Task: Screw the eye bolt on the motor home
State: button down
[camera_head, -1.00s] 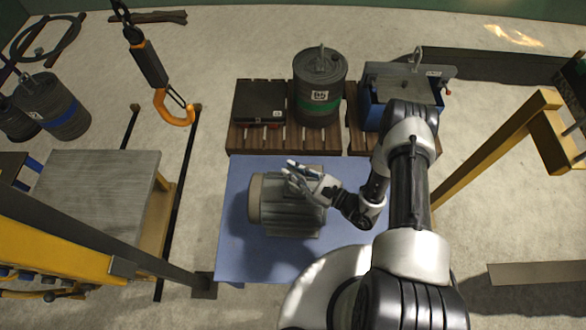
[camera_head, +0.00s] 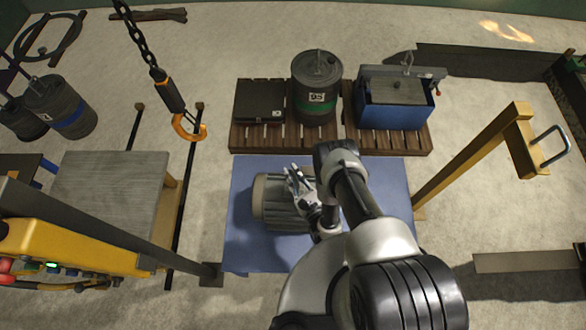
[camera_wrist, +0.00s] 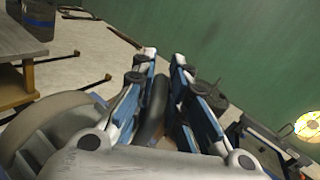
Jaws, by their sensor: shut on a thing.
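The motor (camera_head: 270,203), a grey ribbed housing with a beige end cover, lies on its side on the blue table. Its round edge and ribs show at the left of the wrist view (camera_wrist: 45,130). My gripper (camera_head: 293,172) is over the motor's top. In the wrist view, my gripper (camera_wrist: 163,60) is shut on a dark, curved, ring-like piece, the eye bolt (camera_wrist: 153,108), standing between the two blue-and-white fingers. Its lower end is hidden behind the gripper body, so I cannot tell whether it is seated in the motor.
The blue table (camera_head: 242,250) has bare room around the motor. A chain with an orange hook (camera_head: 188,128) hangs to the left. Behind stand a green-banded drum (camera_head: 317,88) and a blue box (camera_head: 395,105) on pallets. A yellow post (camera_head: 470,160) rises right.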

jog(key=shift+w+r+p, duration=0.15)
jog(key=shift+r+p, duration=0.05)
jog(key=shift+p, duration=0.15)
jog(key=c, duration=1.7)
grip_release()
jog(key=shift+f, duration=0.1)
jog(key=shift+o, duration=0.2)
jog(key=y+b, duration=0.1)
jog(key=b, duration=0.4)
jog(key=shift+d+f+n, duration=0.1)
jog(key=shift+f+n, duration=0.2)
jog(key=shift+f, duration=0.05)
jog(key=shift+n+g+y+b, duration=0.4)
jog(key=shift+g+y+b, duration=0.15)
jog(key=shift+b, duration=0.7)
